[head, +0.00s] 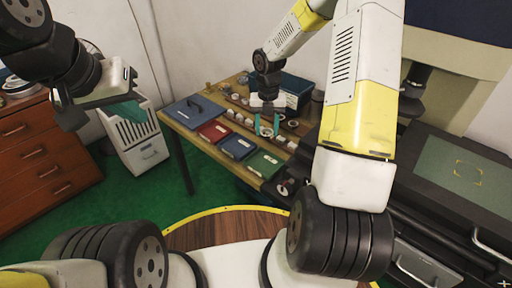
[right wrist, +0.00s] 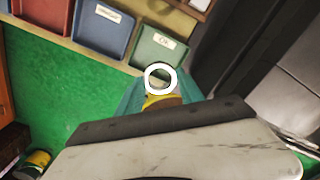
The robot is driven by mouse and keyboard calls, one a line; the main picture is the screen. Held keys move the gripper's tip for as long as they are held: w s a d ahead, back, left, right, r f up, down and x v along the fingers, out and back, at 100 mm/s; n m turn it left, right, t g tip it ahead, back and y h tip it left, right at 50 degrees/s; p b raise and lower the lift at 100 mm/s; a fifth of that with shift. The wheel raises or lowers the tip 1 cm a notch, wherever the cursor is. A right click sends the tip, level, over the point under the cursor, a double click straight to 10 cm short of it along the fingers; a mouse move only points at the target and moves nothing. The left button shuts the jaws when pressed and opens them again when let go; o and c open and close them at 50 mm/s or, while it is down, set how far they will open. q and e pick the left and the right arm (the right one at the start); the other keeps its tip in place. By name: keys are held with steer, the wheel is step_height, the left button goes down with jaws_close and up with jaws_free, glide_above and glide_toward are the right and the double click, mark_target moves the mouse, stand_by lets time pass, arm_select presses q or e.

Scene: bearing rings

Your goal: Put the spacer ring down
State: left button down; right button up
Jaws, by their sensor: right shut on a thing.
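My right gripper (head: 266,127) hangs over the work table, its teal fingers pointing down. It is shut on a small white spacer ring (right wrist: 160,77), which shows between the teal fingertips in the right wrist view. The same ring appears small and pale in the head view (head: 266,132). In the right wrist view the ring lines up just below the green tray's edge; its height over the table cannot be told. My left gripper (head: 128,111) is raised at the upper left, away from the table, near the white drawer unit. Its jaw gap is not clear.
Blue (head: 192,111), red (head: 213,131) and labelled green (head: 264,164) trays line the table's near edge. A wooden rack (head: 243,119) with several small round parts runs behind them. A dark blue bin (head: 296,88) stands at the back. A black machine (head: 440,215) stands right.

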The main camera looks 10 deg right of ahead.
glide_above(264, 165)
step_height(264, 165, down, 11)
steer(key=shift+w+f, duration=0.1)
steer(key=shift+d+f, duration=0.1)
steer(key=shift+f, duration=1.85)
steer(key=shift+f, duration=0.2)
steer(key=o, duration=1.4)
steer(key=shift+o, duration=0.2)
steer(key=shift+r, duration=0.1)
